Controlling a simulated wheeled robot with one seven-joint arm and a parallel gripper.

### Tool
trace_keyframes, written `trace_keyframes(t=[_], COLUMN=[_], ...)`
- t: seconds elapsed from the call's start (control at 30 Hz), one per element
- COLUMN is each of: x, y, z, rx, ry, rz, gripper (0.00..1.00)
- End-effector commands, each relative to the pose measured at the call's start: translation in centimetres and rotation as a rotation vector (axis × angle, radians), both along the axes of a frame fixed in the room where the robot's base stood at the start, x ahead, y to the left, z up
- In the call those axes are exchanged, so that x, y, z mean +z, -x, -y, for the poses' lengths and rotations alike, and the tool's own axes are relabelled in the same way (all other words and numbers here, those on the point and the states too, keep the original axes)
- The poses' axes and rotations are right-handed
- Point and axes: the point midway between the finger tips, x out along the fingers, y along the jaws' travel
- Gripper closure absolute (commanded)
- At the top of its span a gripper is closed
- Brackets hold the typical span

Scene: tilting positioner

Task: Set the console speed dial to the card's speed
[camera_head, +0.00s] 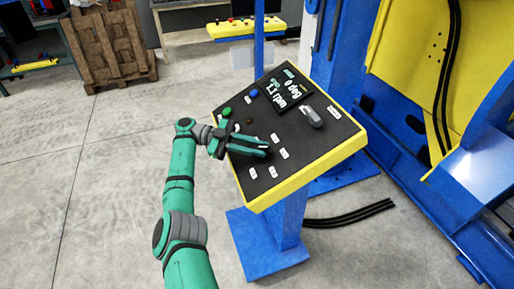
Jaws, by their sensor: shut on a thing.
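The console (318,155) is a slanted dark panel with a yellow edge on a blue post. Its display (284,88) reads "1.1 rpm" and "0 deg". My gripper (266,149) reaches in from the left and is shut at the panel's lower left, among several small white labels. The speed dial is not clearly visible; the gripper covers the spot where its fingers close, and I take it that they are on the dial there. The card with the speed is not identifiable in this view.
A grey lever-like handle (312,117), a green button (227,112) and a blue button (254,93) sit on the panel. The large blue and yellow machine (400,75) stands close on the right. Black cables (350,216) lie on the floor.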

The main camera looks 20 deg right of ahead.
Motion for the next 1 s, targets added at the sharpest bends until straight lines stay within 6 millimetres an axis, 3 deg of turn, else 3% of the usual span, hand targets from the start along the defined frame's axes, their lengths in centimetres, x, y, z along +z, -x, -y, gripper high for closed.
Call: trace_keyframes(t=[0.5, 0.53, 0.6, 1.0], x=[-0.39, -0.39, -0.38, 0.42], y=[0.18, 0.18, 0.17, 0.09], z=[0.26, 0.27, 0.26, 0.18], rx=[-0.014, -0.014, -0.013, -0.011], ry=[-0.006, -0.006, -0.005, -0.001], rz=[0.002, 0.002, 0.002, 0.005], gripper=[1.00, 0.80, 0.64, 0.64])
